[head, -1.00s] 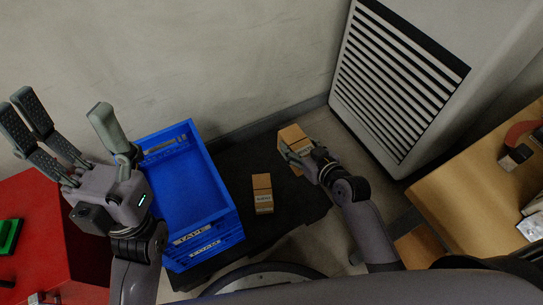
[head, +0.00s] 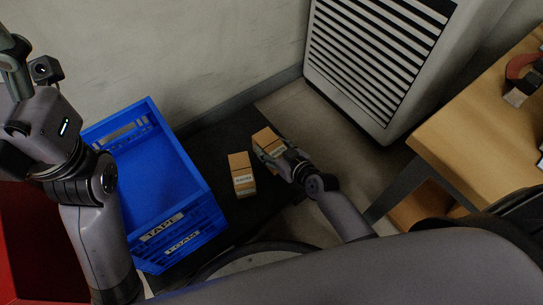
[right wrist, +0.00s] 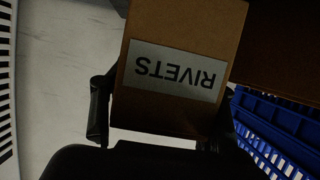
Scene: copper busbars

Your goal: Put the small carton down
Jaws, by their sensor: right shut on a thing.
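My right gripper (head: 287,164) is shut on a small brown carton (head: 266,140) above or at the far right part of the black surface. In the right wrist view, the carton (right wrist: 180,65) sits between the fingers, with a white label reading RIVETS upside down. I cannot tell whether its underside touches the surface. A second brown carton (head: 242,174) with a white label stands just left of it on the black surface (head: 212,142). My left gripper (head: 22,62) is at the upper left; its fingers are partly cut off by the frame.
A blue crate (head: 160,185) labelled TAPE and FOAM stands left of the cartons. It also shows in the right wrist view (right wrist: 275,130). A wall is behind, a white louvred cabinet (head: 385,60) at the upper right, a wooden table (head: 485,125) at right. A red surface (head: 35,240) is lower left.

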